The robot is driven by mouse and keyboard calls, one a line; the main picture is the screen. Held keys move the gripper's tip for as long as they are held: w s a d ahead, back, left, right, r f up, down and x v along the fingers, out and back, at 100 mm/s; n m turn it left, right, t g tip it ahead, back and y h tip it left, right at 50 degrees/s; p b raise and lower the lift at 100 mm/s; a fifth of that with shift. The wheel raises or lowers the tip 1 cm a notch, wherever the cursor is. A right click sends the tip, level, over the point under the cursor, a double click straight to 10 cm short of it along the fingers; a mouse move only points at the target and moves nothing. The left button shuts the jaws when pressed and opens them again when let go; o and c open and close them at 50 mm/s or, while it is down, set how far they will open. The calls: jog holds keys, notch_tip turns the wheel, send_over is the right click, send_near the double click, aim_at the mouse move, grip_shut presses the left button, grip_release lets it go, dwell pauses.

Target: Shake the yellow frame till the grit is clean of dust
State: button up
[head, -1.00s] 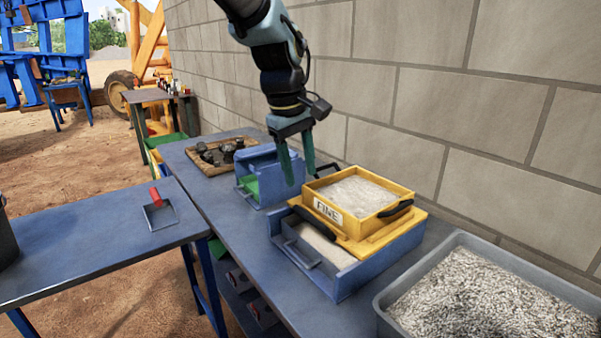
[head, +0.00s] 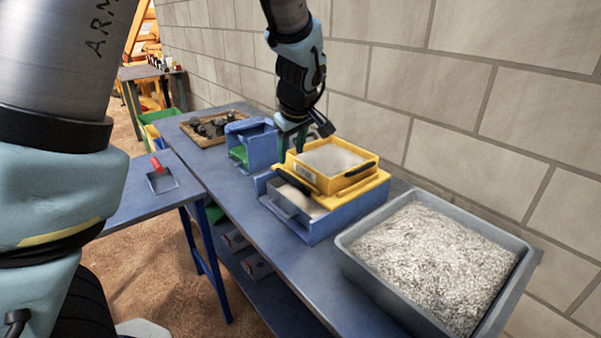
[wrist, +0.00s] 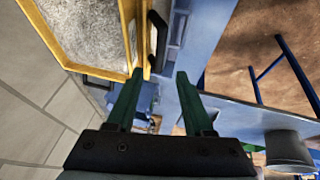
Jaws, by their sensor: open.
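The yellow frame (head: 347,180), holding pale grey grit (head: 332,158), sits on a yellow ledge over a blue box (head: 318,230). Pale fine material (head: 300,199) lies in the box's open front part. The frame has black handles on its left and right sides. My gripper (head: 291,138) is at the frame's far left corner, its fingertips partly hidden behind the frame. In the wrist view my gripper (wrist: 160,76) is open and empty. A black handle (wrist: 158,40) and the yellow frame's edge (wrist: 131,35) appear just beyond the fingertips; whether they touch is unclear.
A grey tray of grit (head: 350,250) stands at the bench's near right. A smaller blue box (head: 238,138) and a tray of dark stones (head: 198,140) stand farther back. A brick wall bounds the right. A red-handled scoop (head: 158,172) lies on the left table.

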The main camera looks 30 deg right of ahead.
aim_at(289, 177)
jog(key=p+x, duration=0.2)
jog(key=x, duration=0.7)
jog(key=shift+f, duration=0.1)
jog(key=shift+c, duration=0.3)
grip_shut()
dwell(0.9)
